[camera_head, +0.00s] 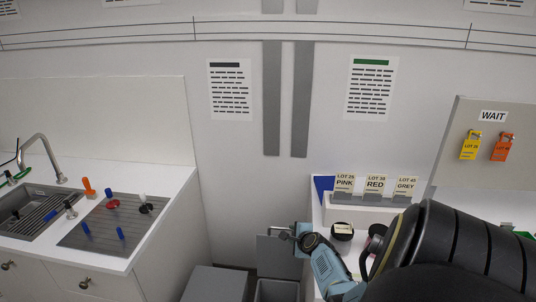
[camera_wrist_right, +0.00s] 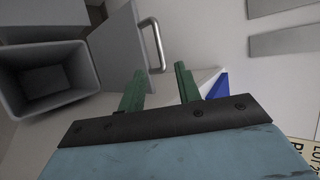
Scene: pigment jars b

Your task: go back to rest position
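My right arm comes in from the lower right in the head view. Its light-blue gripper (camera_head: 284,234) reaches left past the front of the white counter, over the open grey bin. My left gripper is in neither view. A dark-lidded jar (camera_head: 342,231) stands on the counter just right of the gripper. A second jar is partly hidden behind my right arm.
The bin (camera_wrist_right: 42,82) has its lid (camera_wrist_right: 126,45) raised, with a metal handle (camera_wrist_right: 157,45). A rack holds the LOT cards PINK, RED (camera_head: 375,184) and GREY. A board with padlocks (camera_head: 470,146) is at right. The sink counter (camera_head: 155,218) is at left.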

